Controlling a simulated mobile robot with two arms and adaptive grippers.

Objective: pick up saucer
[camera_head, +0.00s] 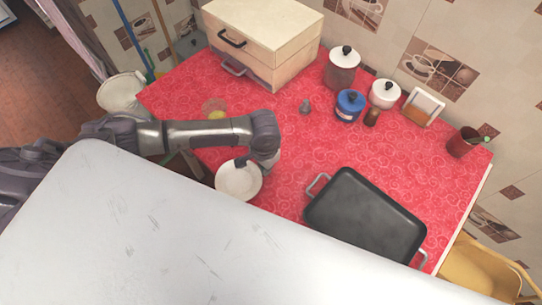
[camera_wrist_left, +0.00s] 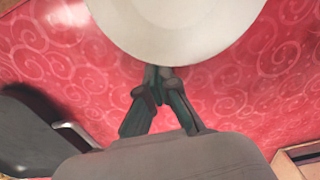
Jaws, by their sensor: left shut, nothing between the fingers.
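A white saucer (camera_head: 232,184) lies on the red patterned counter, near its front edge, left of the black pan. My left gripper (camera_head: 241,161) reaches over the saucer's far rim from above. In the left wrist view the saucer (camera_wrist_left: 175,25) fills the top middle, and the left gripper (camera_wrist_left: 163,72) points at its rim with its fingertips together. No part of the saucer shows between the fingers. Whether the fingertips touch the rim cannot be told. My right gripper is in neither view.
A black roasting pan (camera_head: 362,217) with metal handles lies right of the saucer. A wooden bread box (camera_head: 262,38), a lidded jar (camera_head: 341,70), a blue jar (camera_head: 349,106) and a dark red cup (camera_head: 463,142) stand farther back. The counter (camera_head: 285,150) between saucer and pan is clear.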

